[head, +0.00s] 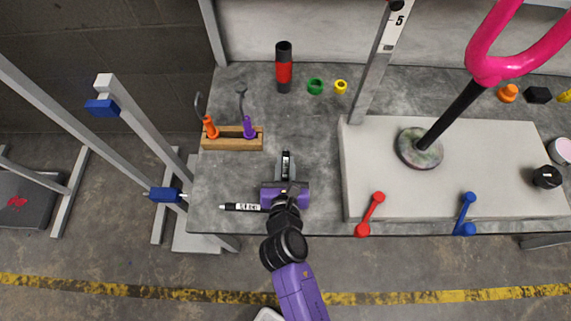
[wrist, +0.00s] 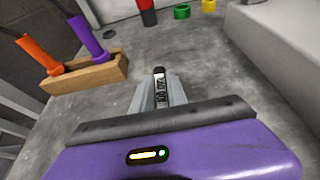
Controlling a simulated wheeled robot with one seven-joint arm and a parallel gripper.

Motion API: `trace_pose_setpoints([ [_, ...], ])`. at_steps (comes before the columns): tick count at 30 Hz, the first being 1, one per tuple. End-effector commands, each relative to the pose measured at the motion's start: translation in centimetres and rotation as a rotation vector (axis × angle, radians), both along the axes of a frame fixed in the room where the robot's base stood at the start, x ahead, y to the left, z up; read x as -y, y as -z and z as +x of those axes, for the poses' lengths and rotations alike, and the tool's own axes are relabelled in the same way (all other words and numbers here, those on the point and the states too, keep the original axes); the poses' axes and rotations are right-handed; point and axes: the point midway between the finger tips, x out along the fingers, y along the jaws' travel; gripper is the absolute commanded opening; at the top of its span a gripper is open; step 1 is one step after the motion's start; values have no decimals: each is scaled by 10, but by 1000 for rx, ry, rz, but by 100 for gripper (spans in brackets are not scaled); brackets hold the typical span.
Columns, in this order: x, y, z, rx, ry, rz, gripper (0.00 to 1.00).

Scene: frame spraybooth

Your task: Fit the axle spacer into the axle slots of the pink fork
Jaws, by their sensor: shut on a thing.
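My gripper (head: 286,168) is low over the grey bench, left of the pale slab. Its fingers are shut on a short black piece with a white printed label, seemingly the axle spacer (wrist: 160,86); the fingers hide part of it, and I cannot tell whether it touches the bench. The pink fork (head: 492,68) stands upside down at the right in the head view, its black tube (head: 452,115) tilted up from a round base (head: 419,149). Its legs run out of the top of the picture, so its axle slots are out of view. The wrist view does not show the fork.
A similar black-and-white labelled rod (head: 243,207) lies left of my gripper. A wooden holder (head: 231,143) with orange and purple tools stands behind left. A red-black can (head: 284,70) is at the back. A grey post (head: 378,65) and the slab (head: 362,165) stand between gripper and fork.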

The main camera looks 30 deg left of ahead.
Motion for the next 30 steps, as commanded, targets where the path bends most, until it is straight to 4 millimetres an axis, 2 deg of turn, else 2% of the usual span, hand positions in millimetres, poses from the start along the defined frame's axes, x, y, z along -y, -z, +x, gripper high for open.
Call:
trace_pose_setpoints([
  [4,0,3,0,0,0,0,0],
  [5,0,3,0,0,0,-1,20],
  [8,0,2,0,0,0,-1,40],
  [20,1,-2,-1,0,0,-1,40],
  [25,13,-12,-20,0,-1,-2,40],
  [30,31,-25,-49,0,-1,-3,40],
])
